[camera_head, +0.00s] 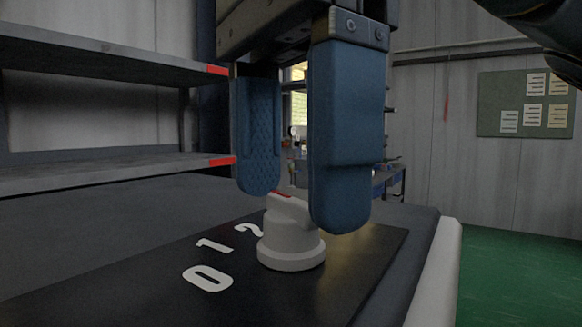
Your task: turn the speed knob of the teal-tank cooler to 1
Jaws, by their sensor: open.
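The speed knob (291,236) is a pale grey round dial with a raised grip and a red mark on the grip's upper end. It sits on a black panel (150,283) with white numerals 0 (208,279), 1 (215,246) and 2 (249,230) to its left. The red mark points up-left, nearest the 2. My gripper (300,212) is open, with blue padded fingers pointing down over the knob. One finger is behind the grip and one in front and to the right. I cannot tell whether either touches it. The teal tank does not show.
Grey shelves (110,165) with red end tags stand at the left, close to my gripper. A pale rounded edge (436,275) bounds the panel's housing on the right. Green floor (520,280) lies beyond it. A notice board (525,104) hangs on the back wall.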

